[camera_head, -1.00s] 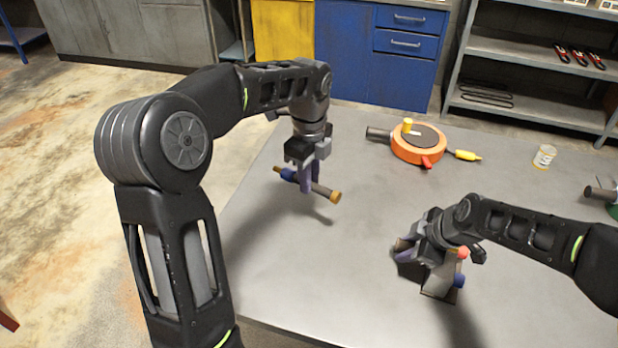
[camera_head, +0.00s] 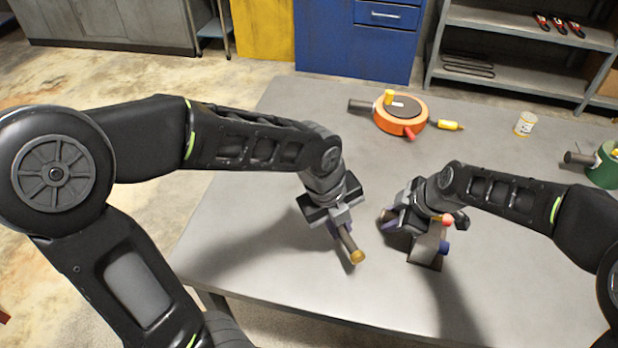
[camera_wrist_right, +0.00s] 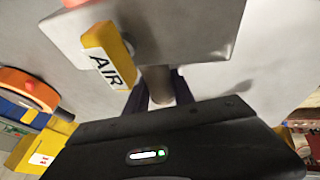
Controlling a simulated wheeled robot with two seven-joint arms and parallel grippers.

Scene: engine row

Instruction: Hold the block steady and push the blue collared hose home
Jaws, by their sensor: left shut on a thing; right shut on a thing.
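The hose (camera_head: 347,241) is a dark tube with a brass-coloured end pointing toward the front right. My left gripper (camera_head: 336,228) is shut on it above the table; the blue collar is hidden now. The grey block (camera_head: 427,243) stands on the table to the right, with a red knob (camera_head: 447,220) and a blue knob (camera_head: 444,247) on its right side. My right gripper (camera_head: 395,222) is shut on the block. In the right wrist view its purple fingers (camera_wrist_right: 160,95) close around a grey stub under the block's plate (camera_wrist_right: 200,30), beside a yellow AIR label (camera_wrist_right: 108,58).
An orange round device (camera_head: 400,122) with a yellow-tipped lead lies at the back of the table (camera_head: 270,250). A small yellow-labelled jar (camera_head: 525,124) and a green round part (camera_head: 606,165) stand at the right. The table between and in front of the grippers is clear.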

